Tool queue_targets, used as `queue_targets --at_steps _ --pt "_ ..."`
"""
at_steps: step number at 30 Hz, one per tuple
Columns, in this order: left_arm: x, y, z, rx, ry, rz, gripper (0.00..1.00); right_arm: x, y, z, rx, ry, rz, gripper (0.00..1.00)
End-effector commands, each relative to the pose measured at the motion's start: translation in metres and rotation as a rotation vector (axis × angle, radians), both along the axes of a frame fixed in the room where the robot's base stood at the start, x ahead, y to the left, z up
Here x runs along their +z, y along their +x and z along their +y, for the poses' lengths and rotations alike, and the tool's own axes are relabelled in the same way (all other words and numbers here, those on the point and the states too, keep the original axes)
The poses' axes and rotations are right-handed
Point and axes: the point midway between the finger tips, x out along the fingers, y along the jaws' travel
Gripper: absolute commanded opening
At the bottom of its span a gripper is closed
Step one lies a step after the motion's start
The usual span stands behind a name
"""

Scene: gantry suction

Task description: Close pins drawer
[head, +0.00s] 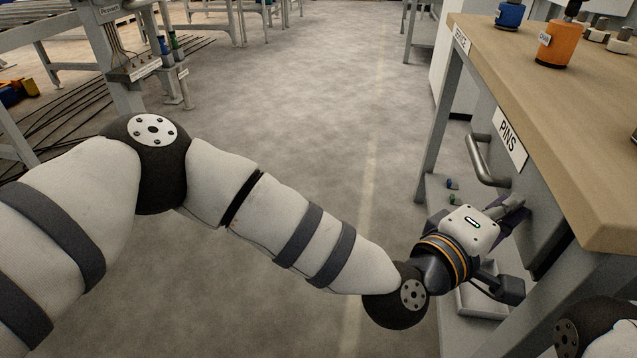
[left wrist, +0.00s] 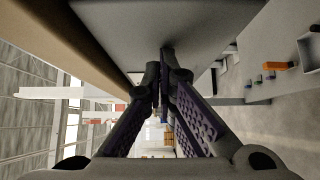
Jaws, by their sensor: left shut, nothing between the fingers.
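The pins drawer front (head: 485,118) is a grey panel under the wooden bench top, with a white PINS label (head: 510,138) and a metal bar handle (head: 485,162). How far it stands open I cannot tell. My left gripper (head: 518,203) is at the bench's front, below and right of the handle. Its purple-padded fingers are shut and empty. In the left wrist view the fingertips (left wrist: 160,65) meet close to a grey panel (left wrist: 150,22); contact is unclear. My right gripper is out of view; only part of that arm shows at bottom right.
The wooden bench top (head: 560,110) holds an orange container (head: 557,45) and a blue one (head: 509,14). A white tray (head: 480,303) sits on the lower shelf, below my left gripper. The bench leg (head: 440,140) stands left of the drawer. The floor (head: 300,100) is clear.

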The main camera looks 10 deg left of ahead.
Motion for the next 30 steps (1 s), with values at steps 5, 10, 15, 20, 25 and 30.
queue_targets --at_steps 5,10,15,20,25,30 --pt "0.0002 -0.0004 -0.0055 -0.001 -0.001 -0.001 0.0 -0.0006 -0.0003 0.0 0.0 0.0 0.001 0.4" --pt "0.0009 -0.0006 -0.0071 -0.002 -0.001 -0.001 0.0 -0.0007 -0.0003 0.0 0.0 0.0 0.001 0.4" --pt "0.0016 -0.0008 -0.0076 -0.003 -0.002 -0.002 0.0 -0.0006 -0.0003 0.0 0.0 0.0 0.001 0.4" --pt "0.0022 -0.0011 -0.008 -0.004 -0.003 -0.003 0.0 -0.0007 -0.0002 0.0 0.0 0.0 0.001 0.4" --pt "0.0027 -0.0011 -0.0081 -0.005 -0.004 -0.004 0.0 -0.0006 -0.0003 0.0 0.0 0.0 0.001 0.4" --pt "0.0023 0.0004 -0.006 -0.004 -0.004 -0.004 0.0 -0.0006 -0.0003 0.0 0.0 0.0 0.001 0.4"
